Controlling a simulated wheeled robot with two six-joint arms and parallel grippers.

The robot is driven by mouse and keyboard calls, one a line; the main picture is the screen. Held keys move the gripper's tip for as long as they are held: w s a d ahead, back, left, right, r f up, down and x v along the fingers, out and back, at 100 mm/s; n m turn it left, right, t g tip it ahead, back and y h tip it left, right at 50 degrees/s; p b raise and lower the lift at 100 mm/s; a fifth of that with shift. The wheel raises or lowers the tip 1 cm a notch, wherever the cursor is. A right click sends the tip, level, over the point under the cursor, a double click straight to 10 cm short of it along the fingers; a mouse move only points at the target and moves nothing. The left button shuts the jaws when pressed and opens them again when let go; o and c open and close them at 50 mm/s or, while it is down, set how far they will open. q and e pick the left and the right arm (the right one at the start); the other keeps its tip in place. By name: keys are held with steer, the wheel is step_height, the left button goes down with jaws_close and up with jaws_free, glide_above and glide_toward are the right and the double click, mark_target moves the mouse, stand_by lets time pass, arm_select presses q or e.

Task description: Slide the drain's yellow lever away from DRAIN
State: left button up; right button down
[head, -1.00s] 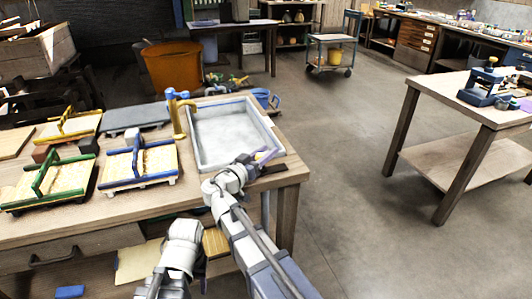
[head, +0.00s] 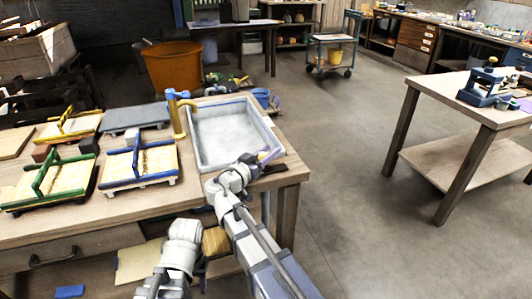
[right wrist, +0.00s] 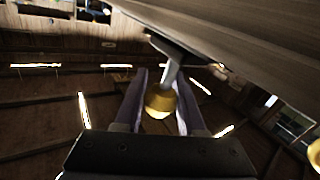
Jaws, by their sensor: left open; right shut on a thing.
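The drain's yellow lever shows in the right wrist view as a rounded yellow knob (right wrist: 159,103) on a grey stem. My right gripper (right wrist: 160,100) is shut on it, one pale purple finger on each side. In the head view my right gripper (head: 268,156) is at the front right corner of the sink (head: 193,140), by the bench edge. The lever and the DRAIN marking cannot be made out there. My left gripper (head: 203,268) is low in front of the bench, mostly hidden by its own wrist, and empty as far as I see.
A brass tap (head: 178,112) with a blue top stands left of the sink. Framed moulds with green (head: 40,185), blue (head: 138,165) and yellow (head: 70,125) bars lie on the bench. The floor (head: 350,220) to the right is clear up to another table (head: 425,95).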

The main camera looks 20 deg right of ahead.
steer(key=d, duration=0.5)
steer(key=shift+w+d, duration=0.1)
steer(key=shift+d, duration=0.15)
steer(key=c, duration=0.5)
jaws_free()
steer(key=shift+d, duration=0.1)
steer(key=v, duration=0.8)
